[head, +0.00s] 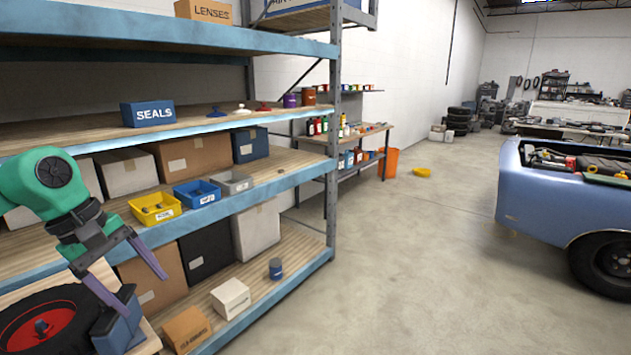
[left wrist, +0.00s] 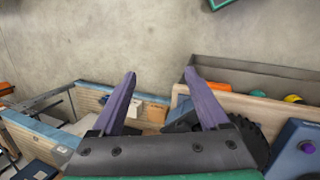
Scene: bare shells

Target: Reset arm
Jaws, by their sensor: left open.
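My left gripper (head: 145,290) is in the lower left of the head view, on a green and grey arm. Its two purple-grey fingers point down and stand well apart, with nothing seen between them. In the left wrist view my left gripper (left wrist: 160,73) also shows spread, empty fingers. It hangs in front of the shelf rack (head: 285,184), above a black tire with a red hub (head: 45,325); I cannot tell the exact gap. My right gripper is in neither view.
The rack holds a blue SEALS box (head: 148,113), a yellow bin (head: 155,208), a blue bin (head: 197,193) and a white box (head: 231,298). A blue car (head: 545,205) stands at right. An orange bin (head: 388,163) stands farther back. The concrete floor between is mostly clear.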

